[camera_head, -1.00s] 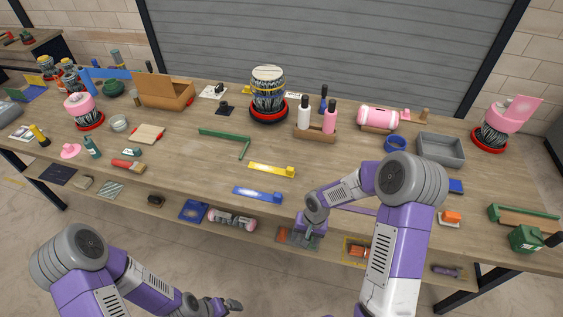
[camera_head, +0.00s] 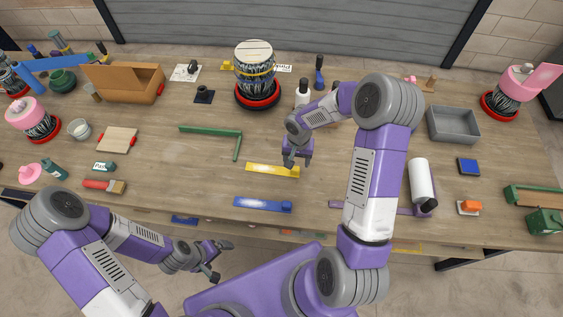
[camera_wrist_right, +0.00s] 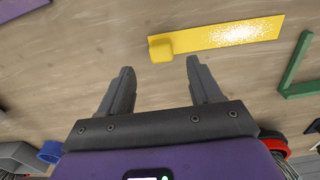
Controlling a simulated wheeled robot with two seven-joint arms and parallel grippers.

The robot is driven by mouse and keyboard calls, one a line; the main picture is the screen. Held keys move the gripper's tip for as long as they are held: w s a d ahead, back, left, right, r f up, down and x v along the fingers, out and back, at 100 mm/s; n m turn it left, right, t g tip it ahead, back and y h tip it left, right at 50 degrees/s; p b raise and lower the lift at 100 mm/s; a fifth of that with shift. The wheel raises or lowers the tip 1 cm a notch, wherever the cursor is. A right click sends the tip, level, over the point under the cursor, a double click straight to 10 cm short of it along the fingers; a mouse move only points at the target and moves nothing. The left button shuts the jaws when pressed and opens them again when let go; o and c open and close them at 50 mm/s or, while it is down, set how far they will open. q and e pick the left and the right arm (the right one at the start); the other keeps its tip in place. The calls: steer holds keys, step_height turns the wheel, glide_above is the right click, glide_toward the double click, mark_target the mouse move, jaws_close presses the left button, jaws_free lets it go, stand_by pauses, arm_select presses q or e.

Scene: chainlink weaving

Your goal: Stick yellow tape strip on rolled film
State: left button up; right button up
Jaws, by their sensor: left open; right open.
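The yellow tape strip (camera_head: 272,170) lies flat at mid-table, with a raised block at its right end. It also shows at the top of the right wrist view (camera_wrist_right: 232,33). My right gripper (camera_head: 296,162) is open and empty, just above and beside the block end; the strip is not between its fingers (camera_wrist_right: 160,78). I cannot tell which thing is the rolled film. A white cylinder with a black end (camera_head: 420,180) lies to the right of my right arm. My left gripper (camera_head: 213,262) is open and empty in front of the table's front edge.
A blue strip (camera_head: 263,204) lies nearer the edge. A green angled bar (camera_head: 212,132) lies to the left of my right gripper. A patterned drum on a red base (camera_head: 256,75) stands behind. A grey tray (camera_head: 453,126) is at right. My right arm hides part of the table.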

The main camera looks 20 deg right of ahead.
mark_target(295, 168)
step_height(295, 168, down, 6)
steer(key=shift+s+a+f+p, duration=0.1)
steer(key=shift+a+p, duration=0.05)
steer(key=shift+p, duration=0.15)
steer(key=shift+c, duration=0.5)
steer(key=c, duration=0.9)
